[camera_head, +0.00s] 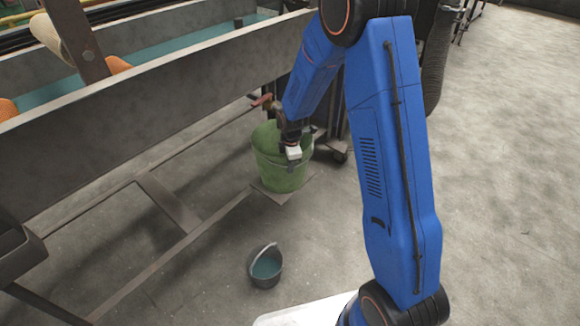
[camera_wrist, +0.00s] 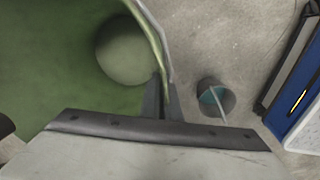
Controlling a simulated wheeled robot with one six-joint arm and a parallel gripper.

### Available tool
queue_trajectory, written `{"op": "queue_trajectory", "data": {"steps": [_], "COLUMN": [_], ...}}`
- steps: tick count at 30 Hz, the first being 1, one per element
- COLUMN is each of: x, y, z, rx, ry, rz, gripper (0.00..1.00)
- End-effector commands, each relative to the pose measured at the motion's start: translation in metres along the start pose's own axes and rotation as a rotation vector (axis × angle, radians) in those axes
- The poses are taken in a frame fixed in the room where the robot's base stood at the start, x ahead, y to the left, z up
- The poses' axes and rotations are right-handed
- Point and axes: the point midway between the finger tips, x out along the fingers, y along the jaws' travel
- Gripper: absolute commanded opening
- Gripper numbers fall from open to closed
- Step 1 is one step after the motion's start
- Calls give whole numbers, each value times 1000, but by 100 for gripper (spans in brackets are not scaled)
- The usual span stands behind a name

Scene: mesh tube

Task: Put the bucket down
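The green bucket (camera_head: 268,171) is upright, low beside the trough, above or on a flat board (camera_head: 288,197). I cannot tell whether its base touches the board. My gripper (camera_head: 291,165) is at the bucket's rim. In the wrist view the green bucket (camera_wrist: 50,60) fills the left side, with its round bottom visible inside. My gripper's fingers (camera_wrist: 161,98) are close together, with the bucket's rim running down between them. A small dark grey bucket (camera_head: 266,281) with blue liquid and a raised handle stands on the floor; it also shows in the wrist view (camera_wrist: 229,103).
A long grey trough (camera_head: 130,120) with blue liquid and orange objects runs along the left, above a metal floor frame (camera_head: 170,202). A tap (camera_head: 261,101) juts out near the green bucket. Concrete floor (camera_head: 510,180) is clear to the right.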

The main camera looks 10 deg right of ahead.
Motion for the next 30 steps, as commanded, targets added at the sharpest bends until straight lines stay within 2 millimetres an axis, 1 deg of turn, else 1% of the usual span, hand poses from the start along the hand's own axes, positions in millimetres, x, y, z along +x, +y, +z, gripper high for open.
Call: {"op": "queue_trajectory", "data": {"steps": [1, 2, 3, 11, 16, 20, 30], "x": [0, 0, 0, 0, -9, -28, -91], "y": [0, 0, 0, 0, 1, 1, 1], "z": [0, 0, 0, 0, 0, 0, 0], "rx": [0, 0, 0, 0, 0, -1, -1], "ry": [0, 0, 0, 0, 0, 0, 0], "rz": [0, 0, 0, 0, 2, 3, 3], "gripper": [10, 17, 22, 22, 22, 22, 22]}}
